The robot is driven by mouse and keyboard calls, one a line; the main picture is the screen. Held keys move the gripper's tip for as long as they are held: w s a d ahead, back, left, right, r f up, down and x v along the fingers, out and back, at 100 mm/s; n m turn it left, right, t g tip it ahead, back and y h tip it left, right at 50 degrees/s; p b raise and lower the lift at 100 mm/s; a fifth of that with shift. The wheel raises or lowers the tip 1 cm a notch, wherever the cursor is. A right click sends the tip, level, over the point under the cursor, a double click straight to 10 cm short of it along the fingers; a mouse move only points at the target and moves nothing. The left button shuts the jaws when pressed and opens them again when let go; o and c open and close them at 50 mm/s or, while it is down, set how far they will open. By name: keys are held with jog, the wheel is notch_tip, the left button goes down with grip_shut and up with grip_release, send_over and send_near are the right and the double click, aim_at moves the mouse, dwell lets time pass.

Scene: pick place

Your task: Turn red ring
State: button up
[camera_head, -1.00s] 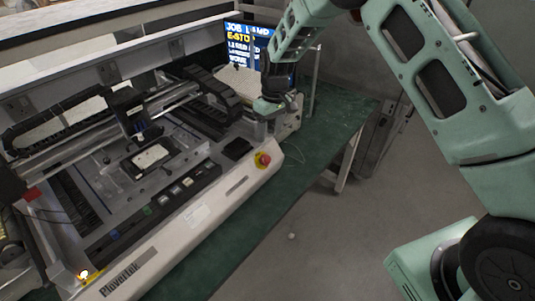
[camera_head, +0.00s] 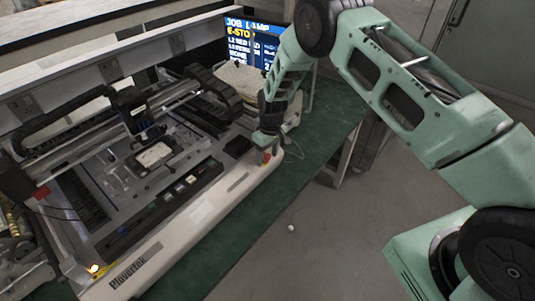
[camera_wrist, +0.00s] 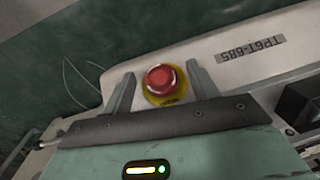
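A round red button (camera_wrist: 160,81) with a yellow collar sits on the white front panel of the machine; it is the only ring-like red thing there. In the wrist view it lies between the two fingers of my gripper (camera_wrist: 159,72), which are spread open with a gap on each side. In the head view my gripper (camera_head: 266,145) points down over the button (camera_head: 266,157) and hides most of it. I cannot tell how far above the button the fingertips are.
The machine (camera_head: 190,212) fills the left, with rails and carriages. A lit amber lamp (camera_head: 93,268) is at its front left corner. A screen (camera_head: 245,42) showing E-STOP text stands behind. Green bench surface (camera_head: 318,130) is clear at the right of the machine.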

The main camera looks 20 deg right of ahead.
jog(key=c, duration=0.9)
jog(key=shift+o, duration=0.2)
jog(key=shift+d+f+b, duration=0.1)
jog(key=shift+b, duration=0.35)
jog(key=m+y+b, duration=0.1)
jog(key=b, duration=0.1)
jog(key=m+y+b, duration=0.1)
jog(key=shift+w+d+f+g+b, duration=0.1)
jog(key=shift+d+f+g+b, duration=0.1)
jog(key=shift+g+b, duration=0.2)
jog(key=m+y+b, duration=0.2)
jog(key=b, duration=0.2)
jog(key=shift+g+y, duration=0.3)
jog(key=shift+y, duration=0.1)
jog(key=shift+r+m+y+b, duration=0.15)
jog(key=shift+m+y+b, duration=0.45)
jog(key=shift+m, duration=0.1)
jog(key=o, duration=1)
